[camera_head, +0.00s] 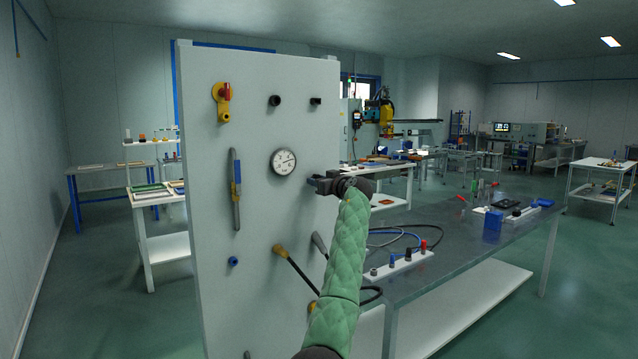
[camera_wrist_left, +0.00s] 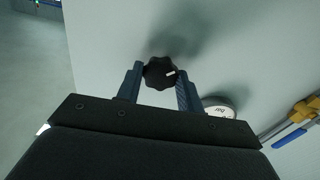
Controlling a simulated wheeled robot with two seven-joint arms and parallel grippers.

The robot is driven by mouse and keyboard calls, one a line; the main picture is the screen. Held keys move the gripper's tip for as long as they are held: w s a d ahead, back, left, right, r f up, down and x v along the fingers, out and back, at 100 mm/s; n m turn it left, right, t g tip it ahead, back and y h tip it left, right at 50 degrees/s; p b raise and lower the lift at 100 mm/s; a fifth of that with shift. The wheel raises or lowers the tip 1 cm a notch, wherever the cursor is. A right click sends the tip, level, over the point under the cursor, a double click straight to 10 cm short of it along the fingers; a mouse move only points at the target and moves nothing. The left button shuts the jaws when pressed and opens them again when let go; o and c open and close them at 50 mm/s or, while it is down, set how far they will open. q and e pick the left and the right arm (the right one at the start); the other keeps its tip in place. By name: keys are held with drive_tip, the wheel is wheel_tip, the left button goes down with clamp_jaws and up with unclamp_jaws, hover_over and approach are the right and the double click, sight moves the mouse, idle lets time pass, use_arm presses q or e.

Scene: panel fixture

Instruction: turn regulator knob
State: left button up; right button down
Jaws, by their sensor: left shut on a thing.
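The regulator knob (camera_wrist_left: 158,72) is black and lobed with a white mark, and stands out from the white upright panel (camera_head: 212,280). In the left wrist view it sits between the two dark blue fingers of my left gripper (camera_wrist_left: 160,80), which are shut on it from both sides. In the head view my left gripper (camera_head: 322,184) is at the right part of the panel and hides the knob. A round pressure gauge (camera_head: 284,161) is left of the gripper; its edge also shows in the left wrist view (camera_wrist_left: 220,108). My right gripper is not in view.
The panel also carries a red and yellow valve handle (camera_head: 222,101), a blue-sleeved vertical handle (camera_head: 236,188), two black fittings above the gauge and levers (camera_head: 293,270) below it. A grey workbench (camera_head: 470,240) with cables and small parts stands to the right.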

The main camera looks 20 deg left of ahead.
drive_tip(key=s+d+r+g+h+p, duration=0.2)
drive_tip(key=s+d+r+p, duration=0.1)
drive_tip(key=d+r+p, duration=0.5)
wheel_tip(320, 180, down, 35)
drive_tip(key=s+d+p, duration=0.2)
drive_tip(key=p, duration=0.6)
use_arm(q)
drive_tip(key=n+p, duration=0.2)
drive_tip(key=n, duration=0.9)
drive_tip(key=n+p, duration=0.3)
drive_tip(key=n, duration=0.9)
drive_tip(key=f+n+p, duration=0.1)
drive_tip(key=n+p, duration=0.2)
drive_tip(key=n, duration=0.8)
drive_tip(key=shift+n, duration=0.4)
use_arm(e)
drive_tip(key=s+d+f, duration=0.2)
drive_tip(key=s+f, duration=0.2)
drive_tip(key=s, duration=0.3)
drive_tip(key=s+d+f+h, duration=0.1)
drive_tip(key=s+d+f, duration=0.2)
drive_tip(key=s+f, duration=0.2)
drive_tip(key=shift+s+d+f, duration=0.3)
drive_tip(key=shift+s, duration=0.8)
